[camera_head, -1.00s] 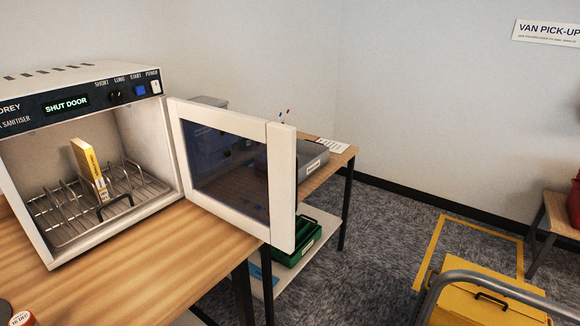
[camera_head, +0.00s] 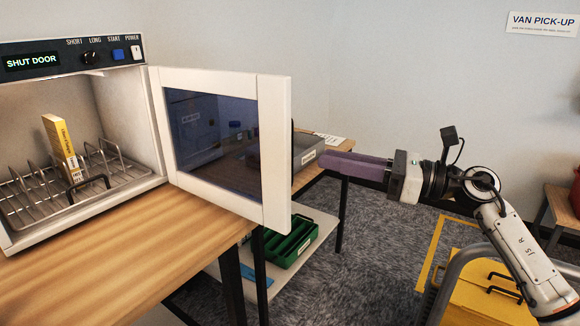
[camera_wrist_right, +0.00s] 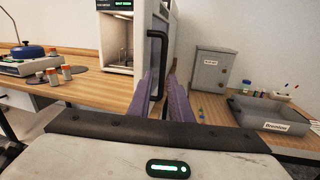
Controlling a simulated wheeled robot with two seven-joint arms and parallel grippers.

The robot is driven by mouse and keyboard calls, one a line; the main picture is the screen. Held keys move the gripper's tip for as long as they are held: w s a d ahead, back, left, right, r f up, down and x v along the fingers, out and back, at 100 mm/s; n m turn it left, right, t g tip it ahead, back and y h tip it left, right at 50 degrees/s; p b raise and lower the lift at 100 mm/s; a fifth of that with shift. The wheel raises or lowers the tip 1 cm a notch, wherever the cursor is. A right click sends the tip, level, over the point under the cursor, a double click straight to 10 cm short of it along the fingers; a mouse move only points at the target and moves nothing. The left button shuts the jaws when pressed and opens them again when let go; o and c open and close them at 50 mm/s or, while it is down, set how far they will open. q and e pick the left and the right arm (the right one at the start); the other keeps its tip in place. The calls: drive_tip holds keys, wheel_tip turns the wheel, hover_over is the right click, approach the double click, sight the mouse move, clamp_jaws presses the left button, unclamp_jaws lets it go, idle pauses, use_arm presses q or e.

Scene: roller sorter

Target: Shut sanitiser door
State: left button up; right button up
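The sanitiser (camera_head: 40,60) stands at the left of the head view, its display reading "SHUT DOOR". Its white-framed door (camera_head: 275,150), with a dark window, hangs wide open to the right. A yellow book (camera_head: 57,140) stands upright in the wire rack inside. My right gripper (camera_head: 322,160) has purple fingers pointing left, just right of the door's free edge. In the wrist view my right fingers (camera_wrist_right: 167,85) look parted by a narrow gap, close to the door's black handle (camera_wrist_right: 152,45); contact cannot be told. My left gripper is not in view.
The sanitiser stands on a wooden counter (camera_head: 120,240). Behind the door, a side table carries a grey tray (camera_head: 308,150), with a green crate (camera_head: 292,243) on its lower shelf. A yellow box (camera_head: 470,285) stands on the floor at right.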

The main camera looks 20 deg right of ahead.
sight(290, 150)
drive_tip(key=shift+n, duration=0.4)
drive_tip(key=p+x, duration=0.1)
drive_tip(key=x, duration=0.9)
drive_tip(key=shift+w+d+p, duration=0.2)
drive_tip(key=shift+w+p, duration=0.05)
drive_tip(key=shift+p, duration=0.1)
clamp_jaws()
